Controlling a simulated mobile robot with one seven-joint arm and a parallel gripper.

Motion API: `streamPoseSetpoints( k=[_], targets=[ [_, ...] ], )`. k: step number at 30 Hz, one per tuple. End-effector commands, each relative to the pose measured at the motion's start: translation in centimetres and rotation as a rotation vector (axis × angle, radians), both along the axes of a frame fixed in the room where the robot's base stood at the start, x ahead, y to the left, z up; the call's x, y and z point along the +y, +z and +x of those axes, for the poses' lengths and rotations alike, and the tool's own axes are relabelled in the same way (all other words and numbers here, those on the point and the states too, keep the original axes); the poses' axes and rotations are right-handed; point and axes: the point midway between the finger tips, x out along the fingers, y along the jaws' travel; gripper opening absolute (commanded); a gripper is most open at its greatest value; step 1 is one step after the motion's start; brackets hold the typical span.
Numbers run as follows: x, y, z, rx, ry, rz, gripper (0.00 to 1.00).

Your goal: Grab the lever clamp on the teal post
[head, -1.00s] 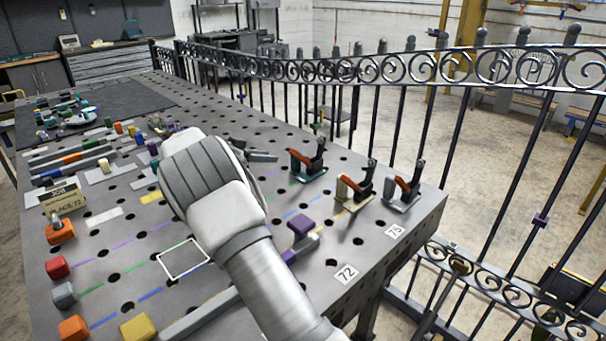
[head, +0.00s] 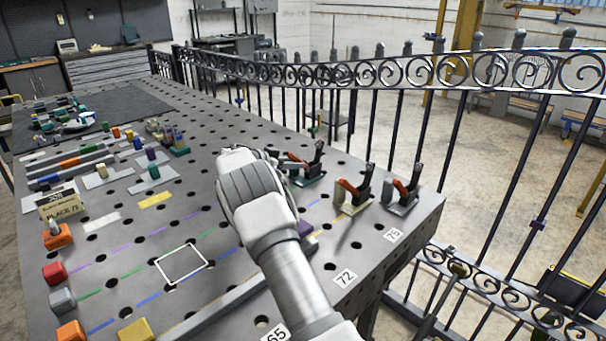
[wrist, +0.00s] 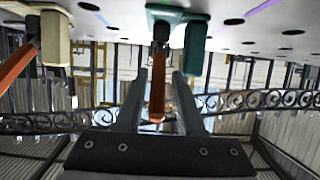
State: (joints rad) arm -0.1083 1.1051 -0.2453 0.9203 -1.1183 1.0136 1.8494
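The teal lever clamp (head: 311,174) stands upright on the metal table in the head view, with a dark upright and an orange lever. In the wrist view its teal post (wrist: 195,48) is at upper centre, and its orange lever (wrist: 157,92) hangs down in the picture between my finger outlines. My gripper (wrist: 157,78) is open, with a finger on either side of the lever and a gap to each. I cannot tell how deep the lever sits between them. In the head view my gripper (head: 284,166) is beside the clamp's left side, partly hidden by my wrist.
A beige-post clamp (head: 352,197) and another clamp (head: 402,196) stand to the right along the table edge. The beige one also shows in the wrist view (wrist: 56,40). A scrolled iron gate (head: 385,75) runs behind the table. Coloured blocks lie at left.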

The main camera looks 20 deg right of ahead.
Motion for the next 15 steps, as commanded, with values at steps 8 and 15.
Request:
streamPoseSetpoints(
  k=[8,15],
  targets=[
    [-3.5,-1.8,1.1,-0.001,-0.001,0.000,0.38],
    [-3.9,-1.9,1.3,0.000,0.000,0.000,0.38]
  ],
)
